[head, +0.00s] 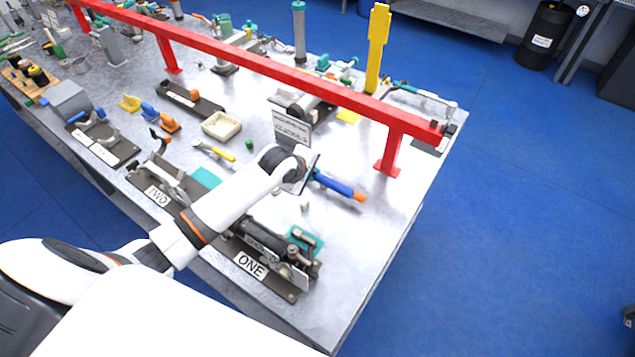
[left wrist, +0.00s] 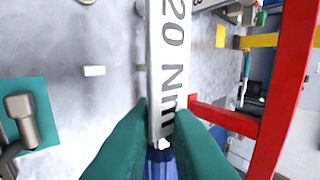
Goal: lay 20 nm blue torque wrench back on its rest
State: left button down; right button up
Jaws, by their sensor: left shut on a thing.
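The torque wrench has a blue grip with an orange end, and its grip shows in the head view (head: 335,185), pointing right. In the left wrist view its flat silver body (left wrist: 168,60) carries the marking "20 Nm". My left gripper (head: 312,174) is shut on the wrench near where the silver body meets the blue grip. The green fingers (left wrist: 160,118) lie on both sides of it. The wrench is above the grey bench top; its height is hard to tell. The wrench's head end is hidden behind my arm in the head view. I cannot make out its rest for certain. My right gripper is not in view.
A red rail (head: 275,74) on posts runs along the bench beyond the wrench, with a near post (head: 391,150). A yellow upright (head: 377,48) stands behind it. Plates marked ONE (head: 250,264) and TWO (head: 157,195) hold damper parts. The bench's right front corner is clear.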

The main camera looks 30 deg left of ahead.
pick_arm(q)
notch_tip(320, 180, down, 6)
jog(key=b, duration=0.4)
jog(key=shift+s, duration=0.25)
